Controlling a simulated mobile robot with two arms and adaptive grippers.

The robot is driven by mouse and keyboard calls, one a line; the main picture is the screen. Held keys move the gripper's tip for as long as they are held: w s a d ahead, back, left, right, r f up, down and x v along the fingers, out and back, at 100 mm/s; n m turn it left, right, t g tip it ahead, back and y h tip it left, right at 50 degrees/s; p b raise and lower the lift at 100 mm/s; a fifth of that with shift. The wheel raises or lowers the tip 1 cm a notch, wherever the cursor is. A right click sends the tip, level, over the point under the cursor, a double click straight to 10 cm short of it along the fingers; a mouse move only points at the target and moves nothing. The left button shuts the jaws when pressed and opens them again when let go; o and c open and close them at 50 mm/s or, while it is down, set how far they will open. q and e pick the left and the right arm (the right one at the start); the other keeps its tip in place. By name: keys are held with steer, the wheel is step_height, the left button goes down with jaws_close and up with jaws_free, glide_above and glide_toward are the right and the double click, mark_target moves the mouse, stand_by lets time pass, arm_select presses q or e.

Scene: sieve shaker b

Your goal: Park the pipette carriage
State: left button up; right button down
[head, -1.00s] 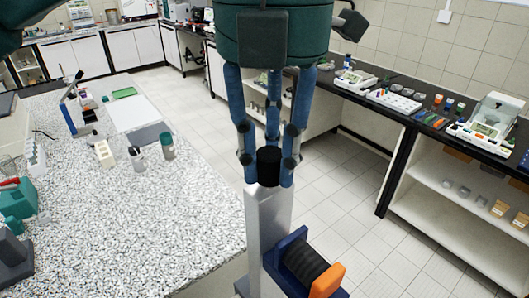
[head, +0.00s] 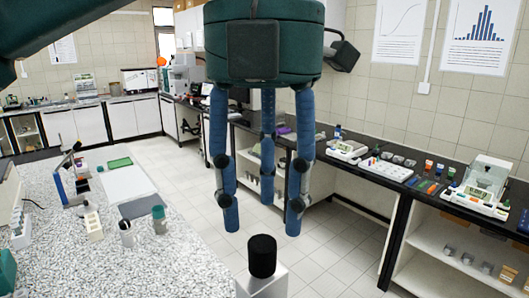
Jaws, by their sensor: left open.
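My left gripper (head: 260,215), dark green with three blue fingers, hangs pointing down in the middle of the head view. Its fingers are spread and hold nothing. The lower part of the post is cut off by the frame edge. I cannot tell for sure which thing is the pipette carriage. My right gripper is not in view.
A black bench (head: 395,180) along the right wall carries lab devices. Tiled floor (head: 187,185) is clear between them.

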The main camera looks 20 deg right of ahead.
arm_select(q)
step_height(320, 180, up, 4)
steer(key=shift+d+f, duration=0.1)
steer(key=shift+f, duration=0.1)
steer(key=shift+s+r, duration=0.1)
steer(key=shift+r, duration=1)
